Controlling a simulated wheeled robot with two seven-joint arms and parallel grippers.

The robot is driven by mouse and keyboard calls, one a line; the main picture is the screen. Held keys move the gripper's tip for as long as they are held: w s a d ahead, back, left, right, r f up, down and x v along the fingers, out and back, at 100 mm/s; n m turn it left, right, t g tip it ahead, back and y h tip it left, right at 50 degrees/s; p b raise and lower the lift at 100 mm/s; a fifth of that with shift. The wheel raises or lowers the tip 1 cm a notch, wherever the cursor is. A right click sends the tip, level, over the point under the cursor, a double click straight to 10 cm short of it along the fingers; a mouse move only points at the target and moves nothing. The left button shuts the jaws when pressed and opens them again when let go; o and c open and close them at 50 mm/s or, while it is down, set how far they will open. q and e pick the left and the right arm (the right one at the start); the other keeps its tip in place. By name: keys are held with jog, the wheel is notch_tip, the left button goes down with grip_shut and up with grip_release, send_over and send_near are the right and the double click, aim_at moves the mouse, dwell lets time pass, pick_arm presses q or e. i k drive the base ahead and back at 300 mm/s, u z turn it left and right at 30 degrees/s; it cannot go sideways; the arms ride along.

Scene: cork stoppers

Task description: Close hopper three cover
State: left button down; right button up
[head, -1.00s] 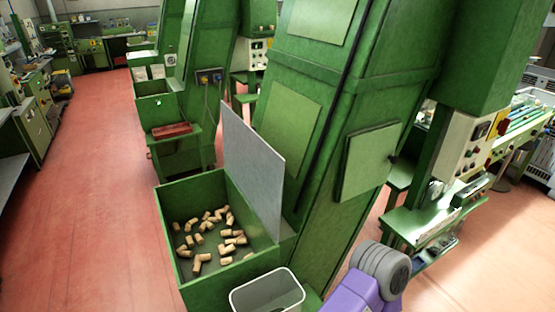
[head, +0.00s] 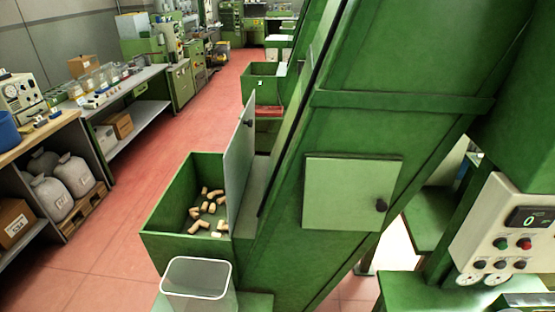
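A green hopper (head: 163,217) stands at centre left with several cork stoppers (head: 211,205) on its floor. Its grey cover (head: 240,165) is raised upright along the hopper's right side, with a dark knob near its top. Which hopper is number three cannot be told, as no number is readable. Neither of my grippers is in the head view.
A clear bin with a white rim (head: 197,278) stands in front of the hopper. A tall green machine (head: 300,240) with a panel door (head: 350,193) rises to the right. A control box (head: 508,226) is at far right. Red floor (head: 130,190) lies open at left.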

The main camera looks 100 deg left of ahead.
aim_at(238, 158)
jog(key=u, duration=3.5)
jog(key=i, duration=0.5)
jog(key=z, duration=0.6)
jog(key=k, duration=0.9)
jog(key=u, duration=1.15)
